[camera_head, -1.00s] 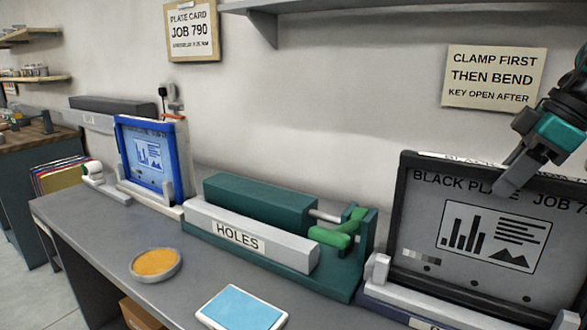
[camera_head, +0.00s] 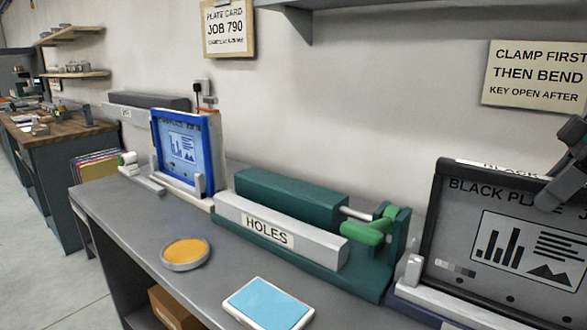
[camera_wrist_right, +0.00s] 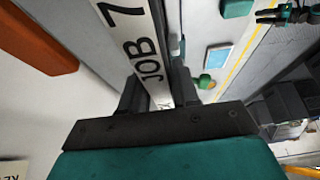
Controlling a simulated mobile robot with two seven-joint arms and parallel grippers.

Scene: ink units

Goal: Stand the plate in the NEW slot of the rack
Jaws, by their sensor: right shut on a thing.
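The black plate (camera_head: 470,215) is a grey panel in a black frame, lettered "BLACK PLATE", with its right side cut off in the head view. It is upright in or just behind a pale holder (camera_head: 413,268) at the lower right. My right gripper (camera_head: 556,190) is at its top edge. In the right wrist view, my right gripper (camera_wrist_right: 158,100) is shut on the plate's edge, across a white strip (camera_wrist_right: 130,25) lettered "JOB 7". What seems to be my left gripper (camera_wrist_right: 275,15) shows small at the wrist view's top right, its jaws unclear. No slot marked NEW can be read.
A green bending press (camera_head: 300,225) labelled HOLES stands left of the plate. A blue-framed plate (camera_head: 183,150) is in a stand further left. A yellow round dish (camera_head: 185,252) and a blue pad (camera_head: 268,302) lie on the grey bench (camera_head: 120,215).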

